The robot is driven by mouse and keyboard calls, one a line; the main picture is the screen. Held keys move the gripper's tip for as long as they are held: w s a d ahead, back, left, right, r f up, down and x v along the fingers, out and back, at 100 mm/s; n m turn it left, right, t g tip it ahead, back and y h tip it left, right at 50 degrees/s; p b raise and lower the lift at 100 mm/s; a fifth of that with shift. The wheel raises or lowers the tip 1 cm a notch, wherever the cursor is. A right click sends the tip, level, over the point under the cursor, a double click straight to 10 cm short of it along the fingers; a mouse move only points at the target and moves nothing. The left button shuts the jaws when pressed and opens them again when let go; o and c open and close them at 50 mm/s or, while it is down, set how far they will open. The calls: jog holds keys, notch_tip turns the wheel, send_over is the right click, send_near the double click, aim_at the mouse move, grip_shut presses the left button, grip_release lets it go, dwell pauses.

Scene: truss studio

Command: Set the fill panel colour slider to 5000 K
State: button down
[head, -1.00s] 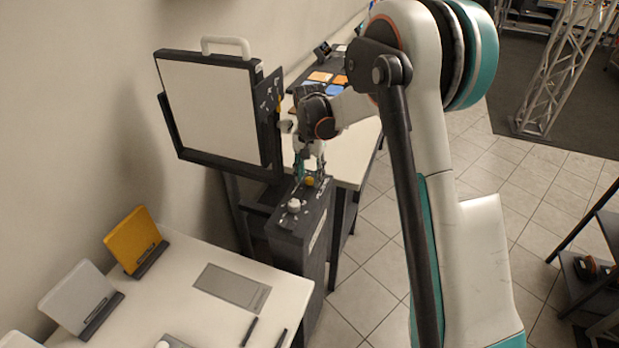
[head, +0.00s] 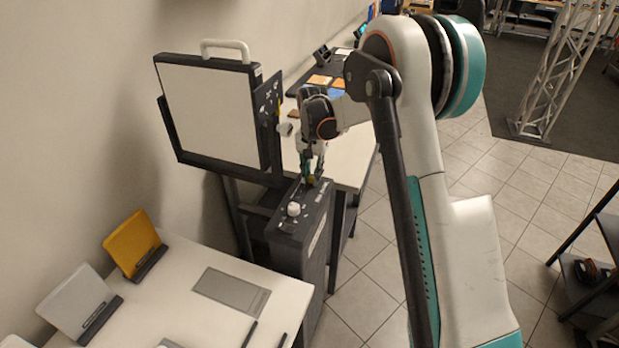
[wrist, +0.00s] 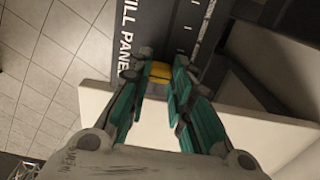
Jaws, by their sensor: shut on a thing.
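The fill panel control box (head: 287,236) is a dark upright box with a white-marked top face. Its slider knob is yellow (wrist: 160,72) and shows between my fingertips in the wrist view. My gripper (head: 313,179) points down onto the far part of the box top, with its teal fingers shut on the yellow knob. In the wrist view my gripper (wrist: 161,78) has one finger on each side of the knob. White lettering reading "ILL PANE" and a few white tick marks show on the dark face. The scale values are too small to read.
A white round knob (head: 293,209) sits on the near part of the box top. A large white light panel (head: 212,110) stands at the left. A white table (head: 215,310) with tilted cards is in front, and another white table (head: 345,150) lies behind the box.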

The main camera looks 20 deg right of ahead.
aim_at(312, 176)
jog(key=c, duration=1.4)
grip_release()
jog(key=shift+c, duration=0.2)
notch_tip(312, 176, up, 12)
